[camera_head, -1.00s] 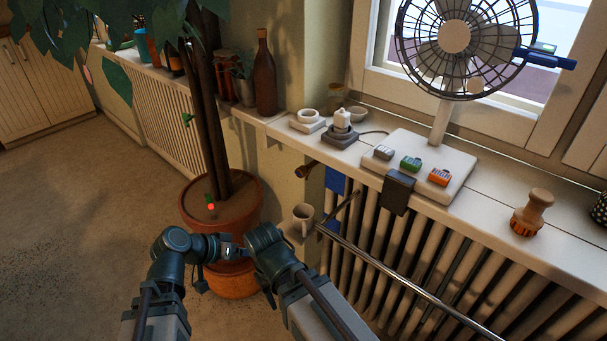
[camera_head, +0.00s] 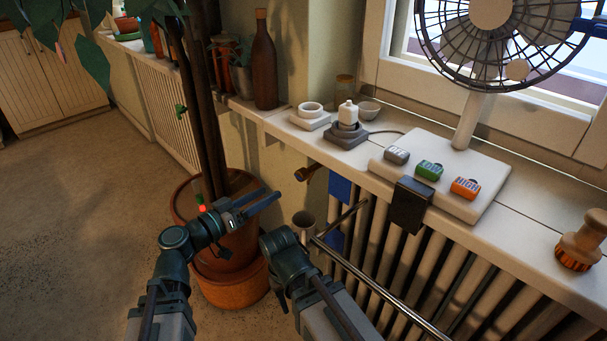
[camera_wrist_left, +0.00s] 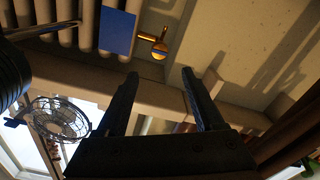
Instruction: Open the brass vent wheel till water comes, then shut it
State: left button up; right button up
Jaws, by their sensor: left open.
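The brass vent wheel (camera_head: 306,173) juts from the left end of the radiator, below the sill. In the left wrist view the small brass wheel (camera_wrist_left: 159,50) shows beside a blue plate, beyond the fingertips. My left gripper (camera_head: 270,198) is open and empty, left of and slightly below the wheel in the head view, and apart from it. I see no water. My right arm's wrist shows near the cup, but its fingers cannot be made out.
The radiator (camera_head: 395,255) has a metal rail across its front. A plant pot (camera_head: 225,285) stands behind my left arm. Open floor lies left.

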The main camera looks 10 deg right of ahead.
aim_at(298, 176)
pick_arm(q)
jog(key=x, duration=1.3)
grip_shut()
